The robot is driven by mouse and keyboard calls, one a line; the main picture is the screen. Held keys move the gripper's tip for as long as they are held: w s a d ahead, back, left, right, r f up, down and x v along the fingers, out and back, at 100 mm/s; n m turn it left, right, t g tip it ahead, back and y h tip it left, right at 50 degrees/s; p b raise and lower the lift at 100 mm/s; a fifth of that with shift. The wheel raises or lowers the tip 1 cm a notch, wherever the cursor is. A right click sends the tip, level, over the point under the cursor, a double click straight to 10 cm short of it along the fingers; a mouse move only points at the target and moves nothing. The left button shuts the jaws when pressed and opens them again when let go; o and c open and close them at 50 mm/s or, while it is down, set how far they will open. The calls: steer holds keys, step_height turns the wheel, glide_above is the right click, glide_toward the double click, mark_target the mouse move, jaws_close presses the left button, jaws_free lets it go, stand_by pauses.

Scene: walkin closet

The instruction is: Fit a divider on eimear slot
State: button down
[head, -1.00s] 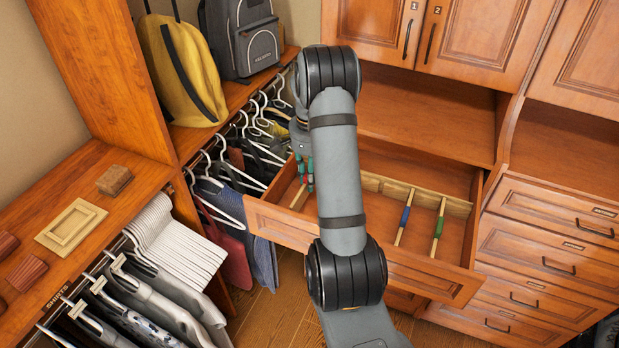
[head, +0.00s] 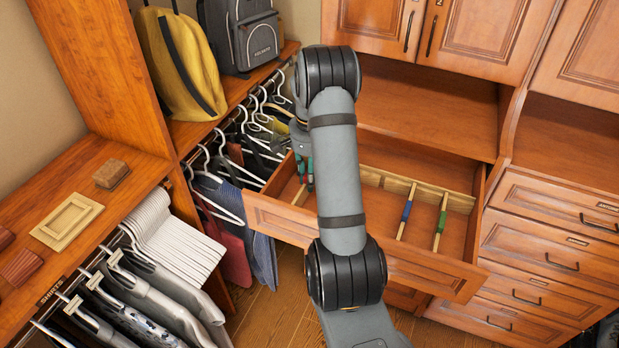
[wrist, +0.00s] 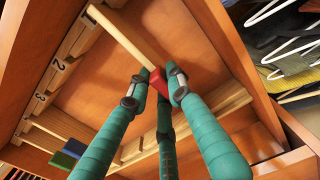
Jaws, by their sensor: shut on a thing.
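My gripper (wrist: 160,85), with teal fingers, is shut on the red sleeve (wrist: 158,84) of a pale wooden divider (wrist: 125,42). In the head view my gripper (head: 306,172) is inside the left part of the open drawer (head: 395,262), partly behind my arm. The divider's far end is at or close to the slotted wooden rail (wrist: 62,68), beyond the numbers 2 and 3; I cannot tell whether it is seated. Its near end is hidden by the fingers. A blue-sleeved divider (head: 406,212) and a green-sleeved divider (head: 441,222) lie across the drawer's right half. No slot name is readable.
The drawer's left wall is close to my gripper, with hanging clothes (head: 250,150) just outside it. A cabinet with several drawers (head: 550,255) stands at right. The drawer floor between the dividers is mostly clear, partly hidden by my arm.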

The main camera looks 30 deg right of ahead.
steer(key=shift+f, duration=0.1)
stand_by(0.3)
steer(key=shift+f+b, duration=0.9)
steer(key=shift+b, duration=0.05)
steer(key=c, duration=1.5)
jaws_free()
step_height(320, 180, up, 12)
steer(key=shift+r, duration=0.1)
